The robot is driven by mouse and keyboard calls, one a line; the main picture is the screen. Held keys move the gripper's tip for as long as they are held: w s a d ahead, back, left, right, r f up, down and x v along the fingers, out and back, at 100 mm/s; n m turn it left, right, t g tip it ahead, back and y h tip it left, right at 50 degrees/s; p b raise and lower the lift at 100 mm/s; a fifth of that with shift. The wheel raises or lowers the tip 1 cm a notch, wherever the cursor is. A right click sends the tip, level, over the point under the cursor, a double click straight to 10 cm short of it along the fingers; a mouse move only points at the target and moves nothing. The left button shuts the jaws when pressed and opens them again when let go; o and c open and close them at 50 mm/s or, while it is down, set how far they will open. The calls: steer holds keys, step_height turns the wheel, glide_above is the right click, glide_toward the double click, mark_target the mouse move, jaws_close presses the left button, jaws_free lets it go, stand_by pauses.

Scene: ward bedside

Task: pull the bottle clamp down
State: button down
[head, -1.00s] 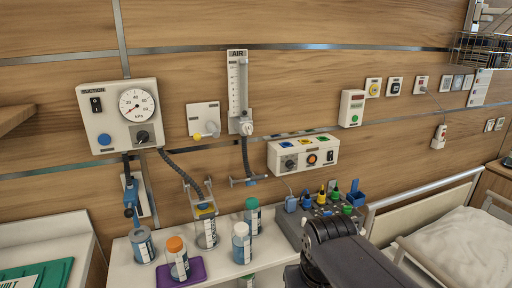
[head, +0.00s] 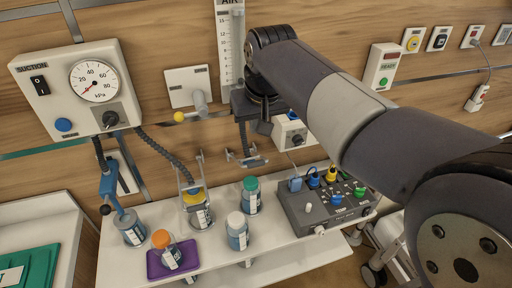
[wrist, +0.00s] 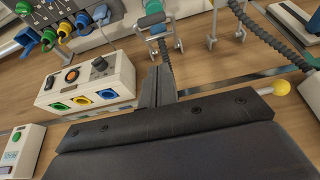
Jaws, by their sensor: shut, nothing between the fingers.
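A blue lever (head: 110,187) with a black knob hangs on a wall plate at the left of the head view, over a bottle (head: 132,230). A metal U-shaped frame (head: 200,163) stands around a yellow-capped bottle (head: 194,195) to its right. I cannot tell for certain which of the two is the bottle clamp. My gripper (head: 264,124) is shut and empty, in front of the wall below the air flowmeter (head: 230,45), up and to the right of both.
Green-capped (head: 251,195), white-capped (head: 237,231) and orange-capped (head: 166,248) bottles stand on the white shelf (head: 285,254). A grey control box (head: 325,212) is at its right. A corrugated hose (head: 165,155) and a yellow-tipped knob (head: 178,117) are between my gripper and the lever.

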glide_above(256, 163)
steer(key=w, duration=0.2)
step_height(256, 163, down, 6)
steer(key=shift+s+f+p, duration=0.35)
steer(key=shift+s+f, duration=0.1)
steer(key=shift+f, duration=0.35)
steer(key=shift+s+f+p, duration=0.35)
steer(key=shift+s+f, duration=0.1)
steer(key=shift+f, duration=0.35)
steer(key=shift+f, duration=0.1)
steer(key=s+f+t+y+b, duration=0.1)
steer(key=f+b, duration=0.4)
steer(key=b, duration=0.7)
steer(key=s+d+f+t+b, duration=0.1)
steer(key=s+f+t+b, duration=0.3)
steer(key=b, duration=0.8)
step_height(256, 163, down, 2)
steer(key=shift+d+f+t+y+b, duration=0.15)
steer(key=shift+t+y+b, duration=0.25)
steer(key=shift+t, duration=0.4)
steer(key=shift+s, duration=0.1)
